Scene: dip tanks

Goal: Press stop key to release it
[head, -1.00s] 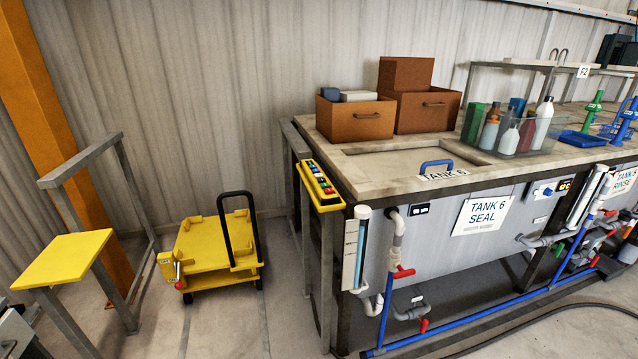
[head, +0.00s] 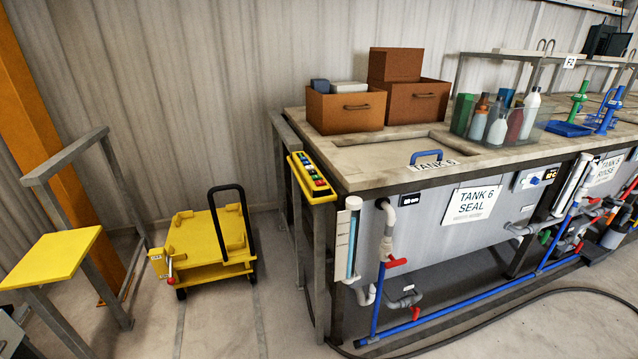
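A yellow control box (head: 312,180) with a row of small coloured keys is fixed at the left end of the tank 6 bench. Its keys look red, green, blue and dark. They are too small to read, so I cannot tell which is the stop key or whether it is pressed in. Neither of my grippers shows in the head view.
Tank 6 (head: 450,220) fills the right, with pipes and red-handled valves on its front. Brown boxes (head: 345,108) and a bottle bin (head: 500,122) stand on top. A yellow cart (head: 207,245) and a yellow-topped stand (head: 50,260) are at left. A hose (head: 480,325) lies on the floor.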

